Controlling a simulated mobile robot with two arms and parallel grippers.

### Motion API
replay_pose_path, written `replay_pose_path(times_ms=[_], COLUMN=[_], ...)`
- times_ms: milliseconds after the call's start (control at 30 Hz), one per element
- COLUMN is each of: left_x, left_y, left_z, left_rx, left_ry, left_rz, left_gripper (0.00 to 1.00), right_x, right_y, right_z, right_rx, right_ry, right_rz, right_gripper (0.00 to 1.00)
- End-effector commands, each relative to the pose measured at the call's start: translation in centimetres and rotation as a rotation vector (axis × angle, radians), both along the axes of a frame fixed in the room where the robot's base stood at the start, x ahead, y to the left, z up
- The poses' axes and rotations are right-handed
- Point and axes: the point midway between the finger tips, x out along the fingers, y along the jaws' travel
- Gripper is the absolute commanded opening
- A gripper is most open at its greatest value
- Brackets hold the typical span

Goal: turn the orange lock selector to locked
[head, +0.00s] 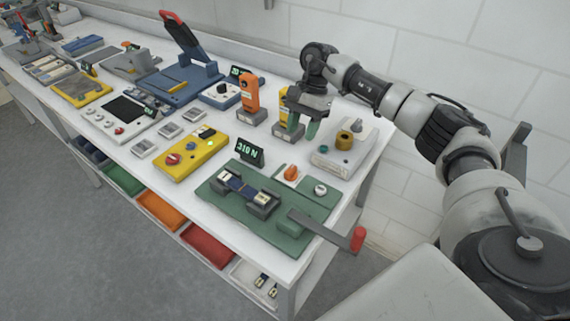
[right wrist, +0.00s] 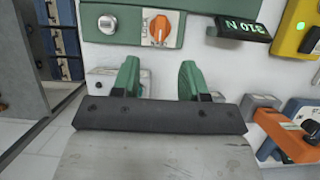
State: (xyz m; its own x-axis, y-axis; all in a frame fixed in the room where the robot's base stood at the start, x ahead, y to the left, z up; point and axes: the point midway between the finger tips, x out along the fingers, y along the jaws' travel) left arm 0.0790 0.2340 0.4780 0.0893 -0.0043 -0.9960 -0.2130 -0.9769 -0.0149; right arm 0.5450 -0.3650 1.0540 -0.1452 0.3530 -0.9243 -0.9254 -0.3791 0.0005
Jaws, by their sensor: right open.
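The orange lock selector (head: 291,173) is a small round knob on a white plate on the green test fixture (head: 230,207), near the table's front right. In the right wrist view the selector (right wrist: 160,30) is at top centre beside small lettering; its exact setting is hard to read. My right gripper (head: 302,128) points down behind the fixture, above the back part of the table and apart from the selector. Its two green fingers are spread with nothing between them, and they also show in the right wrist view (right wrist: 159,78), below the selector. My left gripper is not in view.
Beside the selector is a grey knob (head: 320,189); a display reading 310 N (head: 250,151) stands behind the fixture. A lever with a red grip (head: 357,239) sticks out past the front edge. An orange handheld device (head: 249,95) and a grey box with a brass part (head: 341,151) flank my gripper.

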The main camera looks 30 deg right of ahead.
Motion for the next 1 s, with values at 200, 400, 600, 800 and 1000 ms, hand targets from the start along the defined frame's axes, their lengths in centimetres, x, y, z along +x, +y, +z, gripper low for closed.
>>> replay_pose_path(times_ms=[200, 400, 600, 800, 1000], left_x=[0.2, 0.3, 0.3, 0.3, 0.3], left_y=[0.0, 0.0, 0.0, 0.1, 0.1], left_z=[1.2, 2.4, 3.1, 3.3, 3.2], left_rx=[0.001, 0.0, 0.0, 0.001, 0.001], left_ry=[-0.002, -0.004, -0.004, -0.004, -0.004], left_rz=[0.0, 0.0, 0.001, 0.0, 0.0], left_gripper=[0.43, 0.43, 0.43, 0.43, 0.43], right_x=[-0.6, -1.1, -1.4, -1.6, -1.6], right_y=[1.1, 2.6, 3.5, 3.8, 3.8], right_z=[-2.6, -6.2, -8.8, -9.7, -9.8], right_rx=[0.0, 0.001, 0.002, 0.001, 0.002], right_ry=[0.006, 0.005, 0.002, 0.0, -0.001], right_rz=[0.004, 0.005, 0.003, 0.003, 0.004], right_gripper=[0.44, 0.44, 0.44, 0.44, 0.44])
